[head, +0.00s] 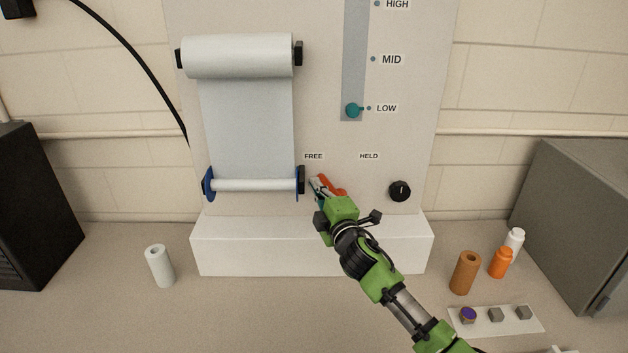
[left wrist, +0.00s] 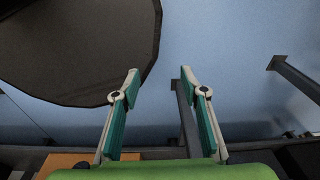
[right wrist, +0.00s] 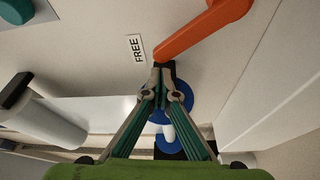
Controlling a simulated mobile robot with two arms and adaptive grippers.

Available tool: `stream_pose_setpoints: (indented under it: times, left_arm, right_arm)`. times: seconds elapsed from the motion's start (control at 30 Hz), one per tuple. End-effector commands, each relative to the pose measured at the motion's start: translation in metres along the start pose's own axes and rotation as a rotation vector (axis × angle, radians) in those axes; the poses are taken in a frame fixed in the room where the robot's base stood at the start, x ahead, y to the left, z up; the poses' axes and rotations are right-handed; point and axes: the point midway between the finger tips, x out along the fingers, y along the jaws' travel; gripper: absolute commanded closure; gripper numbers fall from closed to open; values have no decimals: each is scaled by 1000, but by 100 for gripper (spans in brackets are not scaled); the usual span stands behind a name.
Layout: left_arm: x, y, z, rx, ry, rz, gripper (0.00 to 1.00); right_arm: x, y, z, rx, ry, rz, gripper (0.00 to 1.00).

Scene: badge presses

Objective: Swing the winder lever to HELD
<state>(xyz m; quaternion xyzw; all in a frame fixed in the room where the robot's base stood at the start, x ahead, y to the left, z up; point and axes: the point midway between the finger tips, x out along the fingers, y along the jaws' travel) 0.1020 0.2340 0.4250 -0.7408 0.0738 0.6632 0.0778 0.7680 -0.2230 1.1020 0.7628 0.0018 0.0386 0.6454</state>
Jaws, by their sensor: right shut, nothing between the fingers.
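The winder lever is an orange-red arm (head: 328,183) on the white panel, tilted up and left towards the FREE label (head: 314,156). The HELD label (head: 369,156) is further right. In the right wrist view the lever (right wrist: 205,30) runs past the FREE label (right wrist: 137,49). My right gripper (head: 315,182) is shut and empty, with its fingertips close beside the lever on its left side. I cannot tell whether they touch it. Part of the lever is hidden behind my gripper in the head view. My left gripper (left wrist: 158,72) is open and empty, away from the panel.
The lower blue-flanged spool (head: 250,185) is just left of my right gripper. A black knob (head: 400,191) is to the right. The panel's white base ledge (head: 235,250) sticks out below. A brown cylinder (head: 464,272) and orange bottle (head: 500,263) stand at the right.

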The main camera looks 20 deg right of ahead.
Motion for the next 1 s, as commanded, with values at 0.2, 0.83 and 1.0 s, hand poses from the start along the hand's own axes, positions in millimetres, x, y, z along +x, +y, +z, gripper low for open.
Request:
stream_pose_setpoints:
  times: [0.2, 0.83, 1.0]
  left_arm:
    - [-3, 2, 11, 0, -17, 2, 60]
    - [2, 2, 15, 1, -22, 2, 60]
    - [9, 2, 16, 1, -21, 2, 60]
  right_arm:
    - [17, 0, 0, 0, -1, 0, 100]
    - [18, 1, 3, 31, -1, 11, 100]
    - [16, 6, 8, 90, -1, 32, 100]
